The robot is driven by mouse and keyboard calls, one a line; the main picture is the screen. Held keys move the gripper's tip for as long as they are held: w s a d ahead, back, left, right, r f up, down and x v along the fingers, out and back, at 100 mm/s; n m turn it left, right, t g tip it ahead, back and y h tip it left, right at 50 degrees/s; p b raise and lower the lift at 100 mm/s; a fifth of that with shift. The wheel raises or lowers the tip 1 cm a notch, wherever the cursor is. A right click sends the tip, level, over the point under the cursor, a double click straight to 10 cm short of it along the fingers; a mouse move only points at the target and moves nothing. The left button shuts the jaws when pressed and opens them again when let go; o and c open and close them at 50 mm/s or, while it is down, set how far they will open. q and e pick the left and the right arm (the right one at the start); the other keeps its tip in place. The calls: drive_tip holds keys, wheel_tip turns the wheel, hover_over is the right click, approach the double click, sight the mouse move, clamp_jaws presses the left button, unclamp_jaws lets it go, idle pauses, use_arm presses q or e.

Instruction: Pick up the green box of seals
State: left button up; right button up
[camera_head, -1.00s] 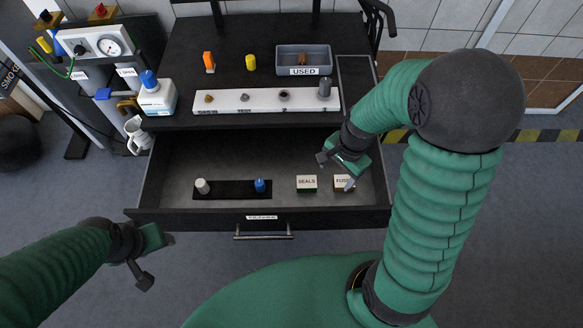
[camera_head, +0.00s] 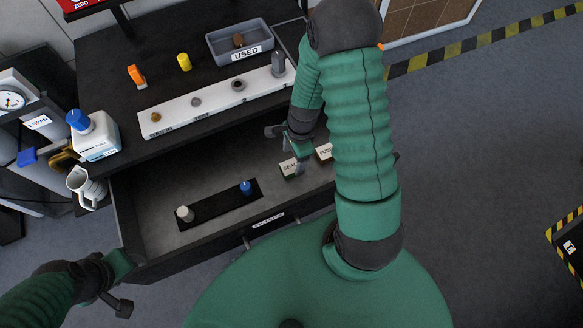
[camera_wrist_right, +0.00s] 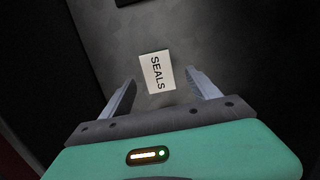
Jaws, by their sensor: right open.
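The seals box (camera_head: 289,168) sits in the open drawer, its white top lettered "SEALS"; in the head view my right arm partly covers its surroundings. In the right wrist view the box's white label (camera_wrist_right: 157,72) lies between and just beyond the fingertips. My right gripper (camera_wrist_right: 160,88) is open and empty, above the box, with a finger on either side in the picture; no contact shows. My left gripper (camera_head: 122,288) hangs near the drawer's front left corner, away from the box; its finger opening is unclear.
A fuses box (camera_head: 324,152) stands close right of the seals box, partly behind my arm. A black strip (camera_head: 215,206) with a white and a blue item lies left in the drawer (camera_head: 150,220). The worktop overhangs behind, with a white rack (camera_head: 215,98) and grey USED tray (camera_head: 215,45).

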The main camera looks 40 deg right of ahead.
sight(293, 165)
drive_tip(key=shift+s+a+f+b, duration=0.1)
drive_tip(key=shift+a+f+b, duration=0.3)
drive_tip(key=shift+a+f, duration=0.5)
drive_tip(key=f, duration=0.1)
drive_tip(key=d+f, duration=0.1)
drive_tip(key=f, duration=0.1)
drive_tip(key=shift+d+f, duration=0.25)
drive_tip(key=shift+f, duration=0.15)
drive_tip(key=shift+d, duration=0.15)
drive_tip(key=shift+a+r, duration=0.2)
drive_tip(key=shift+a, duration=0.2)
drive_tip(key=c, duration=0.5)
drive_tip(key=shift+a, duration=0.15)
drive_tip(key=c, duration=0.9)
use_arm(q)
drive_tip(key=shift+s+a+f, duration=0.15)
drive_tip(key=shift+s+f, duration=0.05)
drive_tip(key=shift+f, duration=0.4)
use_arm(e)
drive_tip(key=shift+d, duration=0.3)
drive_tip(key=shift+c, duration=0.2)
